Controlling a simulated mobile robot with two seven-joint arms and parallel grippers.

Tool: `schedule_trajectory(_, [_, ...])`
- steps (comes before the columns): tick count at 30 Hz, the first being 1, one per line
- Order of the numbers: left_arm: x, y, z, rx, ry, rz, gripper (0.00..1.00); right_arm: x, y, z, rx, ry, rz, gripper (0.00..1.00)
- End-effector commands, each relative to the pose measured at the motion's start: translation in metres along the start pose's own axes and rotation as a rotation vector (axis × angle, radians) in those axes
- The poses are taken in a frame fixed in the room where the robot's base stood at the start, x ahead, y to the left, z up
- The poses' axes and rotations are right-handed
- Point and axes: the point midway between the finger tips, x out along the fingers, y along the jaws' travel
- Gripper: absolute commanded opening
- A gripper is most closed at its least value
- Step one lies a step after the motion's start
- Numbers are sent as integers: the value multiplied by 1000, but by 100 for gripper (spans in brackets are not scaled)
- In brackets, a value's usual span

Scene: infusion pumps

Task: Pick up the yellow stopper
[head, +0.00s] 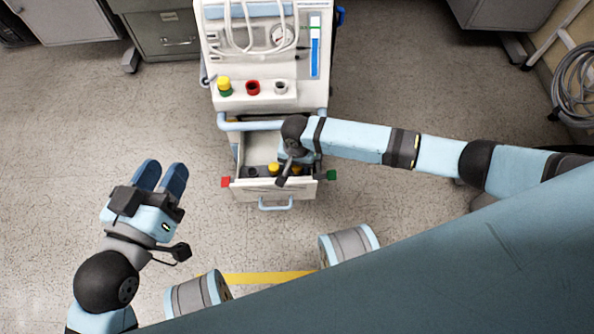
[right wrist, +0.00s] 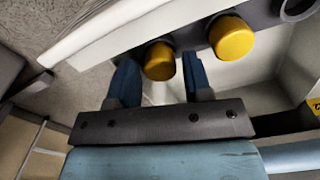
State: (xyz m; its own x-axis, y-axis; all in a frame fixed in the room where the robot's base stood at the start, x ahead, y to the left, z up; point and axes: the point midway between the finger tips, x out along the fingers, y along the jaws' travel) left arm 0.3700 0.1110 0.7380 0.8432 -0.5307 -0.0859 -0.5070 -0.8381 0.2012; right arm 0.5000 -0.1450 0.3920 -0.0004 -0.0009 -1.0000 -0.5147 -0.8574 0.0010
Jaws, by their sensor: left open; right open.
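Two yellow stoppers sit in a dark holder along the front of the open drawer (head: 275,190). In the right wrist view, one yellow stopper (right wrist: 160,62) shows between the two blue fingers of my right gripper (right wrist: 160,77), nearer the left finger. The second yellow stopper (right wrist: 231,38) is to the right, outside the fingers. My right gripper is open and reaches into the drawer; its fingers are mostly hidden in the head view. Whether the fingers touch the stopper I cannot tell. My left gripper (head: 163,170) is open and empty above the floor, left of the cart.
An empty round holder slot (right wrist: 297,8) shows beside the stoppers. Drawer walls surround my right gripper. Floor at left is clear.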

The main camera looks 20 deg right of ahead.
Motion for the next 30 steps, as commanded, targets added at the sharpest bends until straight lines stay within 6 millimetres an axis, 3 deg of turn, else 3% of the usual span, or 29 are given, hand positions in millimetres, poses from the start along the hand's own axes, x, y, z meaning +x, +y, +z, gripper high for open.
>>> schedule_trajectory(3, [2, -3, 8, 15, -14, 3, 43, 14, 0, 0, 0, 0, 0, 46])
schedule_trajectory(11, [2, -3, 7, 18, -19, 4, 43, 14, 0, 0, 0, 0, -1, 46])
schedule_trajectory(17, [2, -3, 7, 18, -18, 4, 43, 14, 0, 0, 0, 0, -1, 2])
schedule_trajectory(25, [2, -2, 6, 18, -18, 4, 43, 13, 0, 0, 0, 0, -1, 1])
schedule_trajectory(30, [1, -1, -1, 16, -9, 3, 43, 1, 0, 0, 0, 0, -1, 1])
